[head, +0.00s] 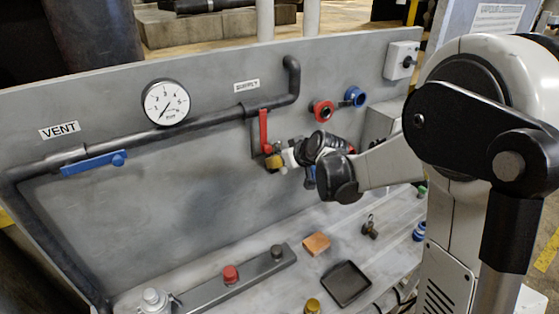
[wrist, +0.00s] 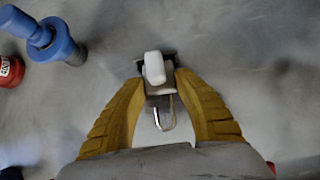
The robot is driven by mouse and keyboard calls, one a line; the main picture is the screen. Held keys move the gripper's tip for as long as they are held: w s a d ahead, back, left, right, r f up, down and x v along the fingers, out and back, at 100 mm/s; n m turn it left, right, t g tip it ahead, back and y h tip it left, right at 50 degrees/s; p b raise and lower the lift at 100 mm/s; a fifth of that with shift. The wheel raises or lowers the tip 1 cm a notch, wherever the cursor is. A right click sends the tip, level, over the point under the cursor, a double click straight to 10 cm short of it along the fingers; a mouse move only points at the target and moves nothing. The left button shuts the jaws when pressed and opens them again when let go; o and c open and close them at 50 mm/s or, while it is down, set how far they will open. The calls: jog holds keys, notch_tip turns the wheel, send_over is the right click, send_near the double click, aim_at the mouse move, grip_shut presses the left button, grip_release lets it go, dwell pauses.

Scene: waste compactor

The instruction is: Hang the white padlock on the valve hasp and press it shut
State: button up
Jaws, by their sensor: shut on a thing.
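In the wrist view my gripper (wrist: 157,80) has its two yellow fingers closed on the white padlock (wrist: 154,68). The padlock's pale body shows between the fingertips, and its metal shackle (wrist: 165,118) shows as an open hook between the fingers. In the head view my gripper (head: 274,161) is close to the panel, just below and right of the red supply valve handle (head: 264,130). The padlock is too small to make out clearly there. I cannot make out the hasp clearly in either view, nor whether the shackle touches it.
A blue fitting (wrist: 50,42) and a red one (wrist: 10,71) stick out at the left in the wrist view. The head view shows a gauge (head: 166,102), a blue vent handle (head: 93,163), and a bench with an orange block (head: 316,244) and a black tray (head: 346,283).

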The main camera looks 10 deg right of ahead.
jog(key=shift+f, duration=0.2)
dwell(0.3)
jog(key=o, duration=1)
jog(key=shift+o, duration=0.2)
jog(key=shift+r, duration=0.1)
jog(key=shift+c, duration=0.4)
jog(key=shift+s+d+r, duration=0.1)
jog(key=shift+s+r, duration=0.1)
jog(key=shift+s, duration=0.1)
jog(key=p+v, duration=0.2)
jog(key=v, duration=0.4)
jog(key=shift+p, duration=0.35)
jog(key=shift+s, duration=0.15)
